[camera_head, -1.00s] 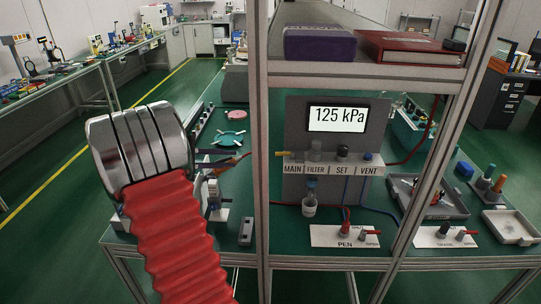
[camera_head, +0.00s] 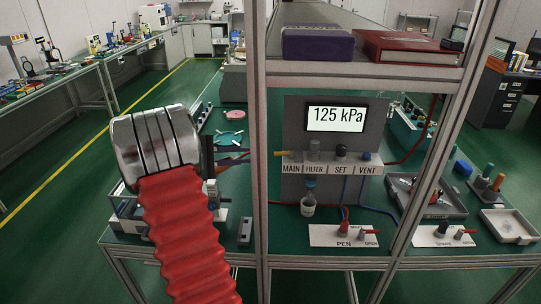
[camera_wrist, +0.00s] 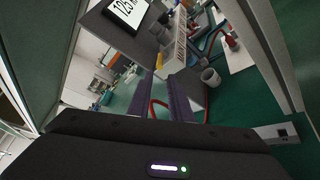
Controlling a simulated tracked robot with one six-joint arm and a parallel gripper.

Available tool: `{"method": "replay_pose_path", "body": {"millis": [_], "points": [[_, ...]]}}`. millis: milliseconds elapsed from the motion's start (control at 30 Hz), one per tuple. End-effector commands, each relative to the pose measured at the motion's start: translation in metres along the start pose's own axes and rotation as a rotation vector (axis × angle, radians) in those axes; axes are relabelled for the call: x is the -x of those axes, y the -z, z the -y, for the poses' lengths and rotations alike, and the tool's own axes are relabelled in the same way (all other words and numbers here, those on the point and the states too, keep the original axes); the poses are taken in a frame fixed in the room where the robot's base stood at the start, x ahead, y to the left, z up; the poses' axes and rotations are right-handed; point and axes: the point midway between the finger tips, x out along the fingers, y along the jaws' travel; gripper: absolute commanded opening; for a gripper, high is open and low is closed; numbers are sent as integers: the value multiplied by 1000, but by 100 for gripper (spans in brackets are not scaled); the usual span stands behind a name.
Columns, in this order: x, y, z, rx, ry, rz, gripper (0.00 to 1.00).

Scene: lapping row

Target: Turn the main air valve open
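The main air valve's yellow lever (camera_head: 281,153) sticks out sideways to the left from the regulator panel (camera_head: 296,120), at the MAIN label. It lies roughly level. In the wrist view the small yellow lever (camera_wrist: 160,60) shows just beyond the fingertips. My gripper (camera_head: 247,156) is left of the lever, partly behind the frame post, with its fingers pointing right toward the panel. In the wrist view my gripper (camera_wrist: 162,84) has its two fingers apart with nothing between them; they do not appear to touch the lever. The display (camera_head: 336,118) reads 125 kPa.
A metal frame post (camera_head: 259,200) stands between the head camera and my gripper's tips. A shelf (camera_head: 350,74) with a purple box (camera_head: 319,44) and red book (camera_head: 408,47) is above. Hoses and a small cup (camera_head: 308,208) are by the panel.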

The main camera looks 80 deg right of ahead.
Motion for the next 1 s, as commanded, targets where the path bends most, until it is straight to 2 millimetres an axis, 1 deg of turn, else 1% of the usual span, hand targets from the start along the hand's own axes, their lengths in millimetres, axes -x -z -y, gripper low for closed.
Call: {"method": "replay_pose_path", "body": {"millis": [33,300,500,600,767,1000], "points": [[-9,-1,0,0,2,3,18],[-51,-1,1,1,3,2,18],[-79,-1,1,1,1,1,18],[-89,0,1,1,0,0,18],[-97,0,1,1,0,-1,18],[-98,0,1,1,0,-1,18]]}}
